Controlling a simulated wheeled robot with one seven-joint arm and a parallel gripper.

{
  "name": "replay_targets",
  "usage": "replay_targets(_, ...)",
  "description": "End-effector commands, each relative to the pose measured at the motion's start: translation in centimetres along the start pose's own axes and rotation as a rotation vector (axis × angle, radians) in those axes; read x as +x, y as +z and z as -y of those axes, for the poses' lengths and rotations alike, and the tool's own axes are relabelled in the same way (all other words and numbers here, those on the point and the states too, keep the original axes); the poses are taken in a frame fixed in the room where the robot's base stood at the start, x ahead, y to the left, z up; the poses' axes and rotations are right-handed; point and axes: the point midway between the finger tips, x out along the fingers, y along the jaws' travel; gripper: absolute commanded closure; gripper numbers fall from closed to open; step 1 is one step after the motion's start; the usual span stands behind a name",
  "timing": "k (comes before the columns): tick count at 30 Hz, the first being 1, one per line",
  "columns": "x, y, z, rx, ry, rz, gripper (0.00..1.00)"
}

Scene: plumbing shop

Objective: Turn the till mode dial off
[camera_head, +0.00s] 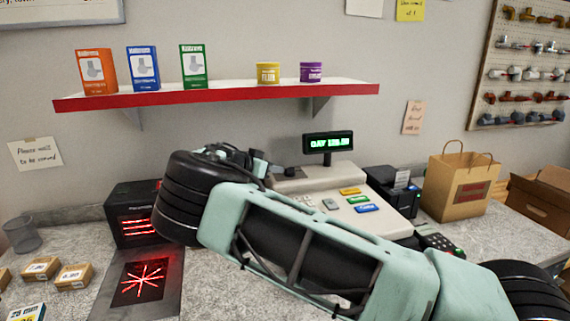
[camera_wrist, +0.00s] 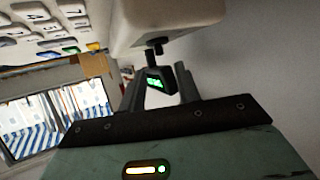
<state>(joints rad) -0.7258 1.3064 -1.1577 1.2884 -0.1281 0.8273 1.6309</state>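The cream till (camera_head: 390,218) stands on the counter behind my arm, with a green-lit display (camera_head: 327,143) on a post. A small dark knob (camera_head: 289,172), seemingly the mode dial, shows at the till's upper left. I cannot tell whether a finger touches the knob. The dial's setting is not readable. In the head view, my arm partly hides the gripper.
A red-lit scanner (camera_head: 135,215) stands left of the till. A card terminal (camera_head: 440,243), a printer (camera_head: 395,188) and a paper bag (camera_head: 458,185) stand to the right. A red-edged shelf (camera_head: 215,96) with boxes and tins hangs above. Small cartons (camera_head: 75,276) lie at left.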

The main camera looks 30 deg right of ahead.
Motion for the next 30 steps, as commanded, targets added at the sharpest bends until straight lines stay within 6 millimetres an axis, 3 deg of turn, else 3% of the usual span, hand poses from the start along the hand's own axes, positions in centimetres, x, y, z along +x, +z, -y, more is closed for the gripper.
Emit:
replay_targets(3, 2.4, -0.4, -0.1, 0.0, 0.004, 0.0, 0.67)
replay_targets(10, 5.6, -0.2, 0.0, -0.001, 0.001, 0.0, 0.67)
replay_targets(23, 6.5, 0.1, 0.0, 0.001, 0.0, 0.001, 0.67)
replay_targets(27, 6.5, 0.0, 0.0, 0.0, 0.0, 0.001, 1.0)
replay_targets(30, 6.5, 0.0, 0.0, 0.0, 0.0, 0.001, 1.0)
